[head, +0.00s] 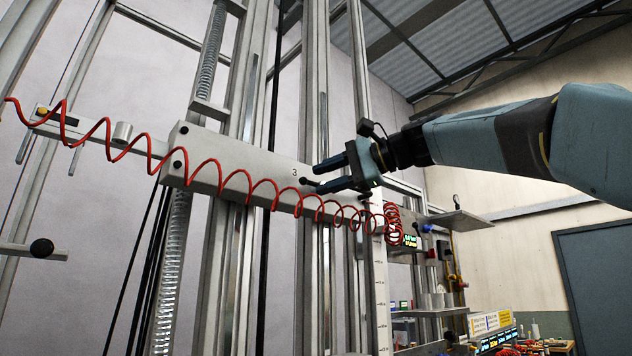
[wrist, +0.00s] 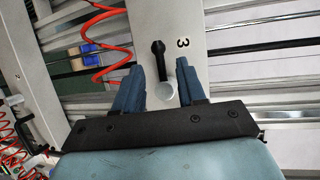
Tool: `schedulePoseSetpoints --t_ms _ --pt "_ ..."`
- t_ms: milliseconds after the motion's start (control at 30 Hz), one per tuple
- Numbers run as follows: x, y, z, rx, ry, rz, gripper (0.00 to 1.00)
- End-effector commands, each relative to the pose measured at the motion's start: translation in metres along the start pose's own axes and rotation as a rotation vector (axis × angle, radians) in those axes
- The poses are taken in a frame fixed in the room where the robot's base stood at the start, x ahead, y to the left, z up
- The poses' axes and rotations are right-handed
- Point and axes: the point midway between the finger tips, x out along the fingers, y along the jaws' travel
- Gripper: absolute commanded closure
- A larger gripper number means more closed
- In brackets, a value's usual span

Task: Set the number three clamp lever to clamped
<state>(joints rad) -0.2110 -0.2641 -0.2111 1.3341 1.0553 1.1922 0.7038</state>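The number three clamp lever (head: 306,181) is a short black lever on a grey beam (head: 232,163), just below the printed "3" (head: 295,172). In the wrist view the black lever (wrist: 159,50) is beside the "3" (wrist: 183,43), with a pale round piece (wrist: 168,88) at its lower end in the picture. My gripper (head: 320,178) is open, its two blue fingers pointing at the beam. In the wrist view my gripper (wrist: 158,66) has one finger on each side of the lever's lower end and the pale piece. I cannot tell whether either finger touches them.
A red coiled hose (head: 235,182) runs across the front of the beam and passes close below my gripper. Another black knob (head: 42,248) is at the lower left. A lit display (head: 410,240) and small shelves are to the right. Vertical metal rails stand behind the beam.

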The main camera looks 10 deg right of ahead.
Motion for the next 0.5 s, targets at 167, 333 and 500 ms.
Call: schedulePoseSetpoints --t_ms 167,333,500 --pt "0.019 0.0 0.0 0.0 0.0 0.001 0.6" --pt "0.025 0.0 0.0 0.0 0.0 0.001 0.6" --pt "0.026 0.0 0.0 0.0 0.0 0.001 0.6"
